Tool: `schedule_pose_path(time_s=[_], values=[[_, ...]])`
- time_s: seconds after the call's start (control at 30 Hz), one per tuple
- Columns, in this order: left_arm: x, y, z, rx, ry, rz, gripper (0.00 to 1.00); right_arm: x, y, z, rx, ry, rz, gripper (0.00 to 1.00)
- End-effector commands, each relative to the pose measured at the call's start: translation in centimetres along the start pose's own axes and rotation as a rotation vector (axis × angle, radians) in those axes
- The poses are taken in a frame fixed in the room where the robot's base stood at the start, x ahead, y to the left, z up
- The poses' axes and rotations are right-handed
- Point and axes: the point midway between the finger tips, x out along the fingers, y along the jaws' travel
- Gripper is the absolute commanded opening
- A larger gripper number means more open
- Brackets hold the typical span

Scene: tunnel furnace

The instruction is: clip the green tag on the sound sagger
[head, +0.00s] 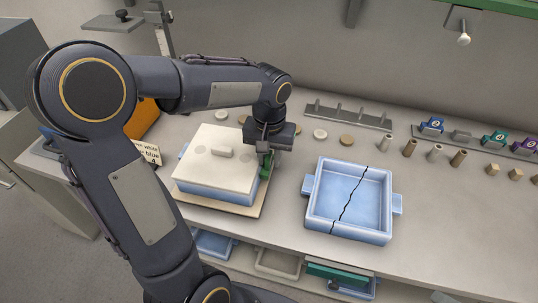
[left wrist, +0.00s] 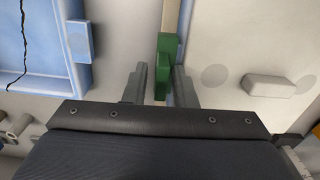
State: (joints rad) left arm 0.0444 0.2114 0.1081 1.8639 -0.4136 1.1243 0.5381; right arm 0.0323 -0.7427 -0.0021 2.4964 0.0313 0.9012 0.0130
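The sound sagger is blue, under a cream lid (head: 215,150) with a small handle, and sits on a board (head: 235,211). The lid also shows at right in the left wrist view (left wrist: 235,50). The green tag (head: 265,172) is at the sagger's right side wall, upper part partly hidden by my gripper. In the left wrist view the green tag (left wrist: 163,70) stands between the fingers of my left gripper (left wrist: 160,85), with a visible gap on its left. The left gripper (head: 268,153) is open around the tag. My right gripper is not in view.
A cracked blue sagger (head: 350,200) stands to the right, with bare table between. A peg rack (head: 348,115), small cylinders (head: 409,148) and a rack with coloured tags (head: 495,137) are behind. A lettered sign (head: 150,153) stands at left. Bins (head: 277,263) are under the tabletop.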

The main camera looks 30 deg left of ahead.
Motion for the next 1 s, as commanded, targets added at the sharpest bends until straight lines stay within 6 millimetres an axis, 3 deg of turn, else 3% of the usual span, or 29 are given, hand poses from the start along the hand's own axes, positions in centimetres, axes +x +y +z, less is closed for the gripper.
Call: schedule_pose_path(time_s=[0.43, 0.8, 1.0], values=[[-0.5, -0.1, -0.1, -0.001, 0.001, -0.002, 0.36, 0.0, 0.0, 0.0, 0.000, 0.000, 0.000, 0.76], [-6.2, 0.0, -0.1, 0.000, 0.003, 0.000, 0.36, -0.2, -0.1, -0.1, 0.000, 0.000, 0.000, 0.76], [-7.8, 0.0, 0.0, 0.000, 0.001, -0.001, 0.36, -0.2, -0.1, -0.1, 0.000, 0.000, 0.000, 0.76]])
